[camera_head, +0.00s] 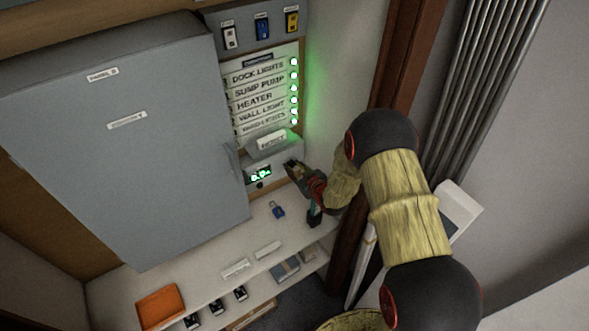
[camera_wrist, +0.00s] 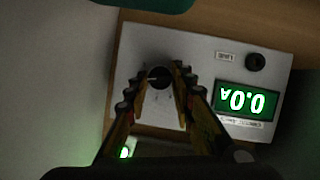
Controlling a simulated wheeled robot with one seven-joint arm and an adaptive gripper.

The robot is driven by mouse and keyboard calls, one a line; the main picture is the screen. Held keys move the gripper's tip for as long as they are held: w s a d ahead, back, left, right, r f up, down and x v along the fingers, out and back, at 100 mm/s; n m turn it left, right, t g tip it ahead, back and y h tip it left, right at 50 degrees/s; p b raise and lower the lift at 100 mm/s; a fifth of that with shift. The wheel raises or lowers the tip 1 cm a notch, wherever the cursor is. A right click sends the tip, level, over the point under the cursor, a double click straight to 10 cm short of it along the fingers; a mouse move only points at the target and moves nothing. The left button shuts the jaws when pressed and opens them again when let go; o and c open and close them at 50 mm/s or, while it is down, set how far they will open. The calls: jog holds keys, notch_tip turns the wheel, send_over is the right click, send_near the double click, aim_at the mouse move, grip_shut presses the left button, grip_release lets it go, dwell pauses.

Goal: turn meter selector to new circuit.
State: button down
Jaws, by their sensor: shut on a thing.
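The meter (camera_head: 262,172) is a pale box below the labelled circuit panel, with a green display. In the wrist view the meter face (camera_wrist: 205,60) appears upside down, its display (camera_wrist: 242,101) reading 0.0 A. The round dark selector knob (camera_wrist: 159,76) sits on the face beside the display, with a light pointer line. My gripper (camera_wrist: 160,82) is shut on the selector knob, a finger on each side. In the head view my gripper (camera_head: 292,168) reaches the meter's right side and hides the knob there. The selector's setting labels are too small to read.
Labelled rows with green lights (camera_head: 262,95) are above the meter. A large grey cabinet door (camera_head: 130,150) stands at left. A shelf (camera_head: 215,245) below carries a blue padlock (camera_head: 278,209), pale labels and an orange tray (camera_head: 160,306). A brown post (camera_head: 400,60) stands close on the right.

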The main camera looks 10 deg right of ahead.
dwell(0.4)
jog(key=c, duration=1.5)
grip_release()
jog(key=shift+c, duration=0.2)
jog(key=shift+o, duration=0.2)
jog(key=v, duration=1.2)
jog(key=shift+d, duration=0.1)
